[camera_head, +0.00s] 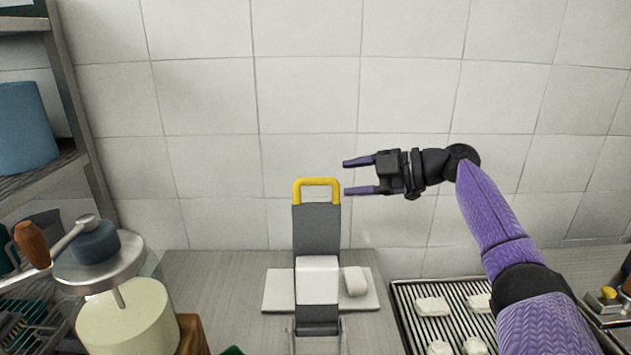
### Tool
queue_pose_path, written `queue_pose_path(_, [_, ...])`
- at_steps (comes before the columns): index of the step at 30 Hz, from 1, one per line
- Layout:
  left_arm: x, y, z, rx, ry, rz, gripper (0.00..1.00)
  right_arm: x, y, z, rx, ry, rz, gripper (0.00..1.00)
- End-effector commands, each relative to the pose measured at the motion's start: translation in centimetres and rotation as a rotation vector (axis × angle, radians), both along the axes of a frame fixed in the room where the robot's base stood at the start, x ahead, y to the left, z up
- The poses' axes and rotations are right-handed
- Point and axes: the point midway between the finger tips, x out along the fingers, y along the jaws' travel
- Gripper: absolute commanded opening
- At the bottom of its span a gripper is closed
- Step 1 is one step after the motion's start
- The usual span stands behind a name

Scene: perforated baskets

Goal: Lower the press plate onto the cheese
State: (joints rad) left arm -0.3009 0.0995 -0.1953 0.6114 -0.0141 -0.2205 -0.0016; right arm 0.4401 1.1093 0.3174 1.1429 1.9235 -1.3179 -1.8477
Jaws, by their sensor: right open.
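A press stands at the middle of the counter. Its grey arm (317,229) is upright, with a yellow loop handle (317,182) at the top. A white block, apparently the press plate (317,280), is on the arm's lower front. A small white cheese (355,281) sits on the white board (277,291), just right of the plate. My right gripper (348,177) is open and empty. Its purple fingers point left, with their tips just right of the yellow handle; whether they touch it is unclear. My left gripper is out of view.
A slotted rack (401,298) with several white pieces lies at the right, partly behind my right arm. At the left stand a cream cylinder (124,325) under a metal disc with a wooden-handled crank (70,240), and a shelf. A tiled wall (310,95) closes the back.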

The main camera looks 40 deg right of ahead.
Motion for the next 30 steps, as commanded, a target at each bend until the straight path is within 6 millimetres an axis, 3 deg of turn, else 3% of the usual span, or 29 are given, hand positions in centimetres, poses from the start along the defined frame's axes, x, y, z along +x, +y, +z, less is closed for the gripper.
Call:
queue_pose_path(1, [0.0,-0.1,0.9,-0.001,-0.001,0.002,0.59,0.9,0.6,0.3,0.003,-0.002,0.001,0.58])
queue_pose_path(9, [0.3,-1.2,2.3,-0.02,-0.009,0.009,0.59,4.7,2.9,-1.2,0.003,-0.001,0.0,0.58])
queue_pose_path(21, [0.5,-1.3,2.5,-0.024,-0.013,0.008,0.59,5.6,3.5,-1.8,-0.001,0.0,-0.001,0.58])
queue_pose_path(30, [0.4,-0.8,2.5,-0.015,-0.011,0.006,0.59,5.6,3.5,-1.8,-0.001,0.0,-0.001,0.0])
